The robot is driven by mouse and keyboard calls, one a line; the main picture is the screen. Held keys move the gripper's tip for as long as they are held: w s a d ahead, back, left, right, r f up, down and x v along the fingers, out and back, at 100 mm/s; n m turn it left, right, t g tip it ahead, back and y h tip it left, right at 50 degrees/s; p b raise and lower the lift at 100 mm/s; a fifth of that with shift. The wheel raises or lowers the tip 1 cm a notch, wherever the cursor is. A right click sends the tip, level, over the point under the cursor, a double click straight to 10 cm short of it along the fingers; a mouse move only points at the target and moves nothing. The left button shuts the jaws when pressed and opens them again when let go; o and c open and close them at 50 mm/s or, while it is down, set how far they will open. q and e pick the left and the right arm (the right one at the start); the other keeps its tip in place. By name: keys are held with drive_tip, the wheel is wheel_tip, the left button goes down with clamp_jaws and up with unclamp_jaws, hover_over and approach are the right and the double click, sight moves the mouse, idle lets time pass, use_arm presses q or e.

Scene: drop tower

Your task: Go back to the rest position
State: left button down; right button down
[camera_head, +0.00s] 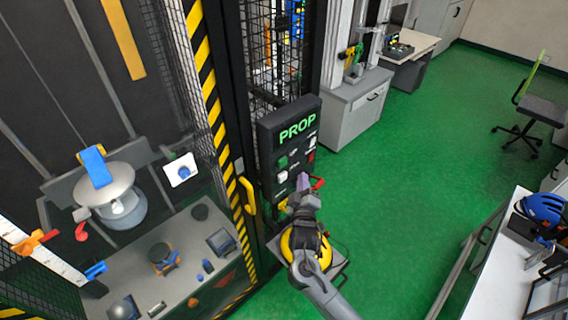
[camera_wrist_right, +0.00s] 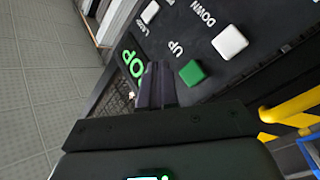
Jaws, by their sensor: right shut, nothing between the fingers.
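My right gripper (camera_head: 303,180) is in front of the lower part of a black control panel (camera_head: 271,146) marked PROP in green letters. In the right wrist view the two dark fingers (camera_wrist_right: 156,82) are together with nothing between them. They point at the panel, close to a green button (camera_wrist_right: 192,73) near the UP label. I cannot tell whether they touch the panel. A white button (camera_wrist_right: 229,41) lies near the DOWN label. My left gripper is not in view.
A caged tower with a yellow-black striped post (camera_head: 208,85) and a yellow handle (camera_head: 248,196) stands left of the panel. A grey cabinet (camera_head: 343,118) stands behind it, and a white bench (camera_head: 492,275) at right. Green floor (camera_head: 410,175) between is open.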

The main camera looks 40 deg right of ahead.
idle(0.3)
drive_tip(key=s+f+n+y+p, duration=0.1)
drive_tip(key=s+f+p, duration=0.3)
drive_tip(key=s, duration=0.2)
drive_tip(key=s+a+r+g+y+p, duration=0.1)
drive_tip(key=s+a+g+y+p, duration=0.1)
drive_tip(key=s+a, duration=0.3)
drive_tip(key=s+a+r+m+g+y+p, duration=0.1)
drive_tip(key=s+a+g+y, duration=0.4)
drive_tip(key=s, duration=0.7)
drive_tip(key=s+a+r+g+y+p, duration=0.3)
drive_tip(key=s+a, duration=0.3)
drive_tip(key=s, duration=0.2)
drive_tip(key=shift+s+r+g+y+p, duration=0.2)
drive_tip(key=shift+s+g+y+p, duration=0.15)
drive_tip(key=shift+g+p, duration=0.45)
